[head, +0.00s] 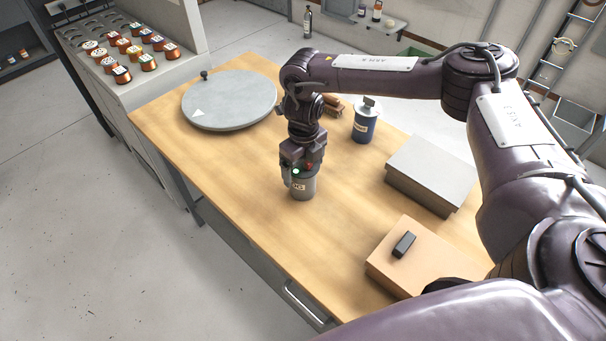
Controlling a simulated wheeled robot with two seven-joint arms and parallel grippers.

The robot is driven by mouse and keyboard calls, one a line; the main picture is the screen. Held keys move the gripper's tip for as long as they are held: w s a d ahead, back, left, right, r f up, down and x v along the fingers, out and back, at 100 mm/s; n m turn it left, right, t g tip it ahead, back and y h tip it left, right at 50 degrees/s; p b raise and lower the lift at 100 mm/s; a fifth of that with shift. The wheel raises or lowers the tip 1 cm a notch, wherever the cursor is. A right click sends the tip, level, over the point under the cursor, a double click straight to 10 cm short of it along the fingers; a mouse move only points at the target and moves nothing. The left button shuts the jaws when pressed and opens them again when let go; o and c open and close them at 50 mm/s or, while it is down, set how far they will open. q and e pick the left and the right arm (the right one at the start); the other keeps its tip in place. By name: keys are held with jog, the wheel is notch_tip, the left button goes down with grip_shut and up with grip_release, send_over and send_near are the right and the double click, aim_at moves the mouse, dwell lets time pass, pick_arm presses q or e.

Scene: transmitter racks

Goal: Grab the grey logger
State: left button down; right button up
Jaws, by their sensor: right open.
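The grey logger (302,190), a small grey cylinder with a pale label, stands upright on the wooden table (235,180). My right gripper (299,175) points down at the logger's top, with its open jaws at the upper part. The gripper hides the top of the logger. I cannot tell whether the fingers touch it. My left gripper is not in view.
A blue canister (364,126) stands behind, to the right. A round grey turntable (230,100) lies at the back left. A grey box (431,172) and a tan box (420,262) with a black block (403,245) are on the right. The table's front left is clear.

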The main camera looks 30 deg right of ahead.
notch_tip(320, 180, down, 2)
jog(key=shift+w, duration=0.15)
jog(key=shift+r, duration=0.1)
jog(key=shift+c, duration=0.2)
jog(key=c, duration=0.9)
